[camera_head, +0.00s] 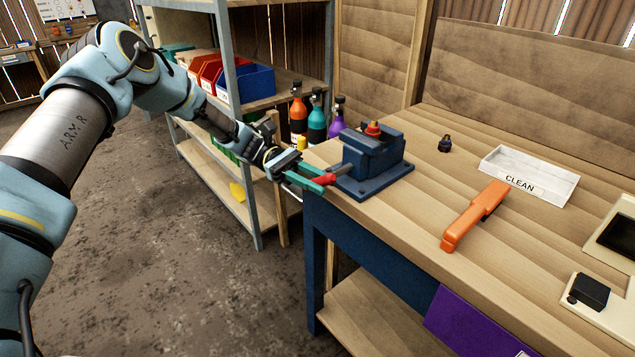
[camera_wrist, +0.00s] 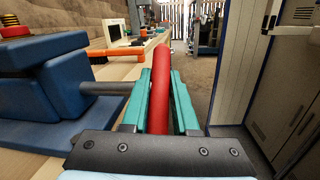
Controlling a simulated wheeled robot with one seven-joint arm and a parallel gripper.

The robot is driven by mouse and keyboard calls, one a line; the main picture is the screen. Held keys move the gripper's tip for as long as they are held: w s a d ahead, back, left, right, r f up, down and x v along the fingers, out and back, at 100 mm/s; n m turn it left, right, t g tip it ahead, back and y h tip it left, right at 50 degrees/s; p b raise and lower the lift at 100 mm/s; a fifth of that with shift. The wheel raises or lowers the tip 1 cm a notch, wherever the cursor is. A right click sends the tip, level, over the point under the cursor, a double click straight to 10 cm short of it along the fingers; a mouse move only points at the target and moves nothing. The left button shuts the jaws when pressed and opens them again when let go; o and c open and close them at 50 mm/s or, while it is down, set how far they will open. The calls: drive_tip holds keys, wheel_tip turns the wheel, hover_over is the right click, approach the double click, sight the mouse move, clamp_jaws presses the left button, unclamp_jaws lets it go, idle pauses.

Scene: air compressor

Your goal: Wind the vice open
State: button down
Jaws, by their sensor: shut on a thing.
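A blue vice (camera_head: 370,160) sits at the left end of the wooden workbench, and its blue body fills the left of the wrist view (camera_wrist: 60,85). A grey screw rod (camera_wrist: 108,88) runs from the vice to a red handle bar (camera_wrist: 161,85). My gripper (camera_head: 308,178) has teal fingers, which also show in the wrist view (camera_wrist: 161,105). It is shut on the red handle, with a finger on each side of it. A red-topped piece (camera_head: 373,129) is at the vice's jaws; the jaw gap is too small to judge.
A shelf rack (camera_head: 240,130) with bins and bottles stands behind my gripper. Open floor (camera_head: 160,260) lies left of the bench.

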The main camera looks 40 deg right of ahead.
drive_tip(key=shift+d+r, duration=0.15)
drive_tip(key=shift+d, duration=0.15)
drive_tip(key=c, duration=0.7)
unclamp_jaws()
drive_tip(key=shift+w+f+b, duration=0.3)
drive_tip(key=shift+w, duration=0.2)
drive_tip(key=w+b, duration=0.1)
drive_tip(key=w, duration=0.2)
drive_tip(key=w+b, duration=0.1)
drive_tip(key=w, duration=0.2)
drive_tip(key=w+b, duration=0.1)
drive_tip(key=w, duration=0.2)
drive_tip(key=shift+w+a+b, duration=0.3)
drive_tip(key=shift+w+a, duration=0.05)
drive_tip(key=shift+w, duration=0.05)
